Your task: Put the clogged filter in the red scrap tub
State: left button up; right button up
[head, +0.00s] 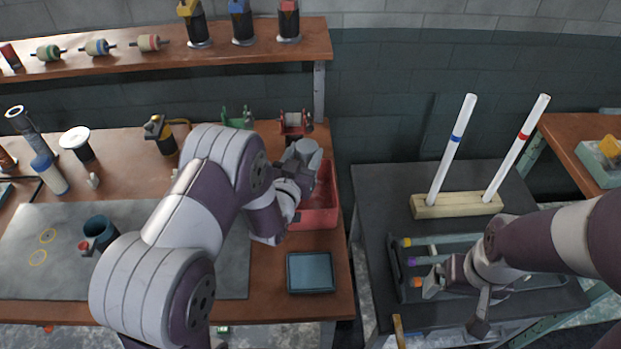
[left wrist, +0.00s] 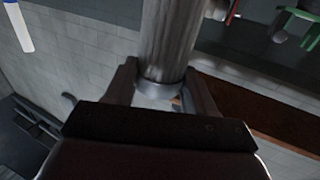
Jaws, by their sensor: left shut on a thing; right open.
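The red scrap tub (head: 322,212) stands on the wooden bench at its right end, partly hidden behind my left arm. My left gripper (head: 297,170) is over the tub's upper left part in the head view. It is shut on a grey cylinder, which looks like the clogged filter (head: 309,153). In the left wrist view the filter (left wrist: 167,40) has a ribbed grey body and a smooth end collar between the fingers (left wrist: 160,92). My right gripper (head: 458,296) is open and empty over the dark rack on the right table.
Red (head: 295,122) and green (head: 237,118) holders stand behind the tub. A dark square tray (head: 311,272) lies in front. A wooden block (head: 455,205) holds two upright white rods on the right table. A gap separates the tables.

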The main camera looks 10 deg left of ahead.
pick_arm(q)
jog(key=f, duration=0.7)
jog(key=shift+s+f, duration=0.25)
jog(key=shift+s, duration=0.45)
jog(key=o, duration=0.9)
jog(key=shift+o, duration=1.4)
jog(key=shift+w+f, duration=0.1)
jog(key=shift+w, duration=0.1)
pick_arm(e)
jog(key=shift+s+r, duration=0.25)
jog(key=shift+s, duration=0.3)
pick_arm(q)
jog(key=shift+s, duration=0.1)
